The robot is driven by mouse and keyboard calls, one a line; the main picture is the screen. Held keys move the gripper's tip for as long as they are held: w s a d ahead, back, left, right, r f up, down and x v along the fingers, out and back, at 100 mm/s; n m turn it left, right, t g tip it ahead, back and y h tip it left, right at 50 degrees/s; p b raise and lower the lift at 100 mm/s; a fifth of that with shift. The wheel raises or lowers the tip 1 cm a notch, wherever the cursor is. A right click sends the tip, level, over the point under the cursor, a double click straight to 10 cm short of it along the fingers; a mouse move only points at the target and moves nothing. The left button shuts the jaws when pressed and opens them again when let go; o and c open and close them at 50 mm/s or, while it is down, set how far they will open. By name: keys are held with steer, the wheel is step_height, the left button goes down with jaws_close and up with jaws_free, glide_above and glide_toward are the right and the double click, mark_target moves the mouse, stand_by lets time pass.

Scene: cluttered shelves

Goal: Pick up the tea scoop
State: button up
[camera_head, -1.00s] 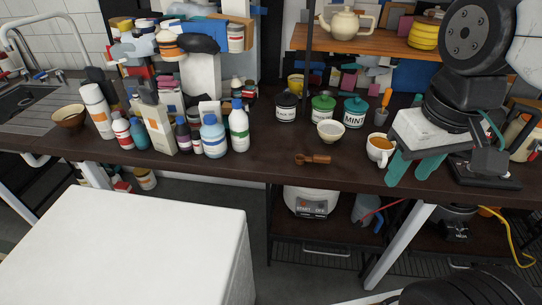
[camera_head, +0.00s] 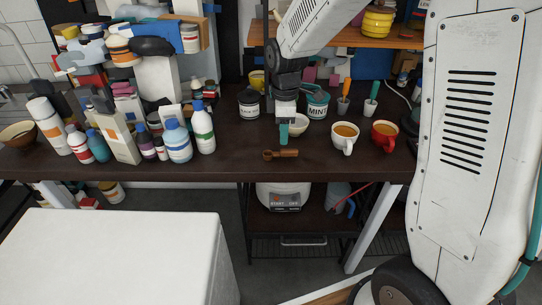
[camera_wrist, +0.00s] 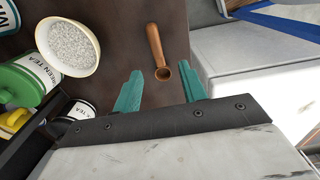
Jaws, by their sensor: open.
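The tea scoop (camera_head: 282,153) is a small brown wooden scoop lying on the dark counter near its front edge. In the wrist view the scoop (camera_wrist: 156,48) lies just beyond the fingertips, its round bowl closest to me and its handle pointing away. My gripper (camera_head: 284,132) points down above the counter, just behind the scoop in the head view. In the wrist view my gripper's (camera_wrist: 164,86) two teal fingers are apart with nothing held between them.
A white bowl (camera_wrist: 68,46) of pale grains stands beside the gripper. Behind are the MINT tin (camera_head: 317,106) and a black tin (camera_head: 248,104). To the right stand a white cup (camera_head: 343,138) and a red cup (camera_head: 384,136). Bottles (camera_head: 178,140) crowd the left. Counter around the scoop is clear.

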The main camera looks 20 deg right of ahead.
mark_target(284, 150)
steer(key=f, duration=0.7)
steer(key=shift+w+d+f, duration=0.1)
steer(key=shift+d+f, duration=0.15)
jaws_close()
